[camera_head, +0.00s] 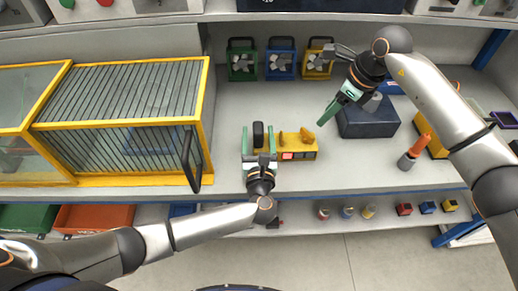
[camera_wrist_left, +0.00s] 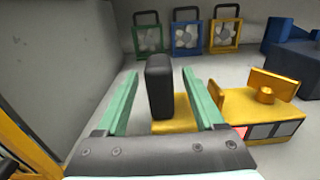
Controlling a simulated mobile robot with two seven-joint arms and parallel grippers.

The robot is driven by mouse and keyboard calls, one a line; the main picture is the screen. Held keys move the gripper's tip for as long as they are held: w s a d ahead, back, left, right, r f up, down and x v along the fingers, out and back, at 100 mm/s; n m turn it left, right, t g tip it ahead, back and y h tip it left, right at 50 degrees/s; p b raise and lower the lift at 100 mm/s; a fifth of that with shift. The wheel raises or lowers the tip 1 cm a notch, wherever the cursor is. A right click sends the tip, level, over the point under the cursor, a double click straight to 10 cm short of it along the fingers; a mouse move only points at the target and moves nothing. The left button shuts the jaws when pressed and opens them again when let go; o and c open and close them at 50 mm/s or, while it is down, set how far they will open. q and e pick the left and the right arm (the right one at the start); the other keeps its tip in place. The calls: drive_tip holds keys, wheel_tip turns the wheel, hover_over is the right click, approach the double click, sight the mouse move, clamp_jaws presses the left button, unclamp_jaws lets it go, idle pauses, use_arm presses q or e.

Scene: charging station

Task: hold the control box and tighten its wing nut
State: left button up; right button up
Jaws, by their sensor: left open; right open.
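The control box (camera_head: 300,151) is a yellow block on the grey worktop, with a black upright handle (camera_head: 258,134) at its left end and a red patch on its front. Its yellow wing nut (camera_head: 306,134) stands on top at the right; it also shows in the left wrist view (camera_wrist_left: 265,95). My left gripper (camera_head: 259,131) is open, with its green fingers either side of the handle; in the left wrist view, gaps show between the fingers and the handle (camera_wrist_left: 159,85). My right gripper (camera_head: 342,107) is open and empty, above and right of the wing nut, apart from it.
A yellow-framed cage (camera_head: 125,120) with a dark handle stands on the left. Green, blue and yellow fan units (camera_head: 280,60) stand along the back. A dark blue box (camera_head: 368,120) and an orange-handled tool (camera_head: 415,151) are on the right. Clear worktop lies before the control box.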

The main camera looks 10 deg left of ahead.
use_arm(q)
drive_tip(key=shift+x, duration=1.75)
drive_tip(key=shift+c, duration=0.3)
clamp_jaws()
